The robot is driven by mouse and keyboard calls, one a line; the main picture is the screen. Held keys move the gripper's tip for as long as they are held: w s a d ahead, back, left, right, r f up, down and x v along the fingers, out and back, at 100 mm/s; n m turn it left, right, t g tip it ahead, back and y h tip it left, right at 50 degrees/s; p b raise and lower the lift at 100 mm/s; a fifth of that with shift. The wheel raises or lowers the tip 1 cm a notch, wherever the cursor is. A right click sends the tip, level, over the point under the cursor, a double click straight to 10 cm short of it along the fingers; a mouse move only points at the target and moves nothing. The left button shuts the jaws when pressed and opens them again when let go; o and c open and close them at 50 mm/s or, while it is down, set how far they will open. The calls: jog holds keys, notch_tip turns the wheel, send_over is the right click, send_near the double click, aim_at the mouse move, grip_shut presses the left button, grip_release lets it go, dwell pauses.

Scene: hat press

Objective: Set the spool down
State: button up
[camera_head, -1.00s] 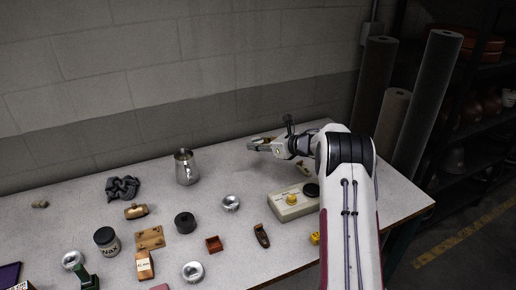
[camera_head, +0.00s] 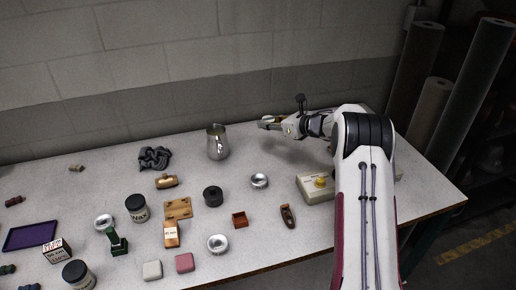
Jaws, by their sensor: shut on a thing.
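My gripper (camera_head: 268,122) is at the back right of the table, to the right of the steel pitcher and above the tabletop near the wall. It is shut on a small tan thing between its fingers, which I take to be the spool (camera_head: 270,118). The spool is mostly hidden by the fingers and too small to make out clearly. I cannot tell whether it touches the table (camera_head: 300,160).
A steel pitcher (camera_head: 218,143) stands left of my gripper. A cream box with a yellow knob (camera_head: 318,186) sits in front, beside my arm. The table between pitcher and gripper is clear.

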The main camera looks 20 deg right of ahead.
jog(key=shift+m+t+h, duration=0.4)
jog(key=shift+m+h, duration=0.2)
jog(key=shift+h, duration=0.2)
jog(key=shift+w+a+f, duration=0.1)
jog(key=shift+w+a, duration=0.25)
jog(key=shift+a, duration=0.35)
jog(key=shift+w+a+f, duration=0.1)
jog(key=shift+w+a, duration=0.2)
jog(key=shift+a, duration=0.4)
jog(key=shift+w+a+f, duration=0.1)
jog(key=shift+w+a, duration=0.25)
jog(key=shift+a, duration=0.35)
send_over(256, 150)
jog(key=shift+w+f, duration=0.1)
jog(key=shift+f, duration=3.05)
jog(key=shift+d+f, duration=0.1)
jog(key=shift+f, duration=1.8)
jog(key=shift+f, duration=0.1)
